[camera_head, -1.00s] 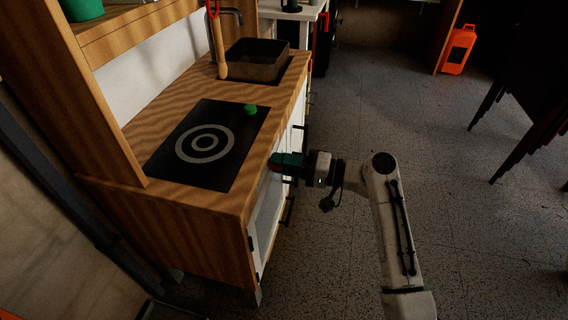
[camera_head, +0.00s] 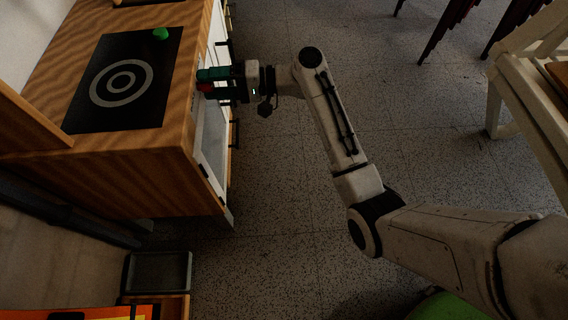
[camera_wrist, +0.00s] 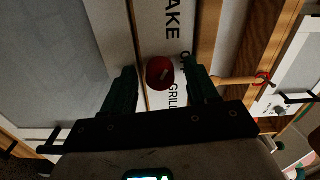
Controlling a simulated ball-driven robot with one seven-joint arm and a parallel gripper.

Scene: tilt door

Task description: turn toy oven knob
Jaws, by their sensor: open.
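The toy oven (camera_head: 120,143) is a wooden play kitchen with a black hob on top and a pale front. My gripper (camera_wrist: 159,66) is open, one dark green finger on each side of the knob, with visible gaps at both sides. I cannot tell how deep the fingers reach past the knob.
A green object (camera_head: 160,34) lies on the hob. Dark handles (camera_head: 235,133) stick out of the oven's front. A dark tray (camera_head: 158,272) is on the floor at the lower left. A white chair-like frame (camera_head: 510,100) stands at right. The speckled floor between is open.

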